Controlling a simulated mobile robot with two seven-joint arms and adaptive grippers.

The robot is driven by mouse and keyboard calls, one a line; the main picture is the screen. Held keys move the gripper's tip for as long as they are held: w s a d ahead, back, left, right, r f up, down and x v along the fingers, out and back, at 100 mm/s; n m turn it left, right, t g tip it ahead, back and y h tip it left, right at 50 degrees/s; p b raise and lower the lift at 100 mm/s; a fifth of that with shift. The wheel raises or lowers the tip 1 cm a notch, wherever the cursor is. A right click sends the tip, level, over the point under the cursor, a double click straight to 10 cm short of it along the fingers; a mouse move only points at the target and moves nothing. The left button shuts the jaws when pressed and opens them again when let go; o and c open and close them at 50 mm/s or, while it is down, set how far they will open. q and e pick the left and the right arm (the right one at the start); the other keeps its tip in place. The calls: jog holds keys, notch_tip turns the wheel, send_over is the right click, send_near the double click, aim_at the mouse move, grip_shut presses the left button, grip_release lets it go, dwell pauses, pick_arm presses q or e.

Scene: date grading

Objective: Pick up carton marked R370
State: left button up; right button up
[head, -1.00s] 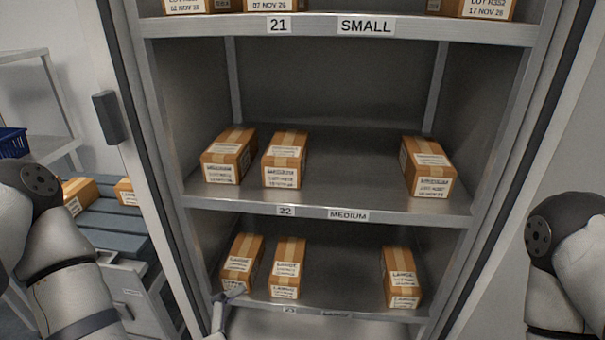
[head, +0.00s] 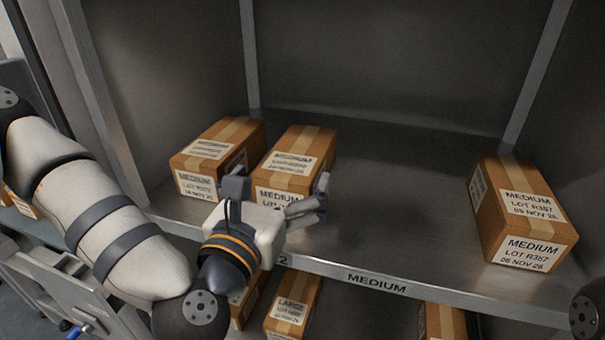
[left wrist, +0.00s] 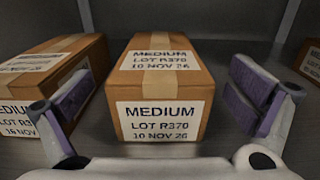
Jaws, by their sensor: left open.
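The carton marked R370 (left wrist: 160,90) is brown with tape and white labels reading MEDIUM, LOT R370, 10 NOV 26. It sits upright on the medium shelf, centred in the left wrist view. In the head view this middle carton (head: 300,155) is partly hidden behind my left gripper (head: 280,195). My left gripper is open in front of it, and its padded fingers (left wrist: 165,105) stand apart on either side of the carton's front. The jaws hold nothing. My right gripper is not in view.
Another medium carton (head: 215,160) stands close on the left; it also shows in the left wrist view (left wrist: 85,60). A carton marked R357 (head: 525,215) stands at the right. Bare shelf (head: 400,190) lies between. Large cartons (head: 292,305) are on the shelf below.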

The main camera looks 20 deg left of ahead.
aim_at(290, 162)
pick_arm(q)
jog(key=w, duration=0.4)
jog(key=shift+w+f, duration=0.25)
jog(key=shift+w, duration=0.1)
jog(key=c, duration=1.7)
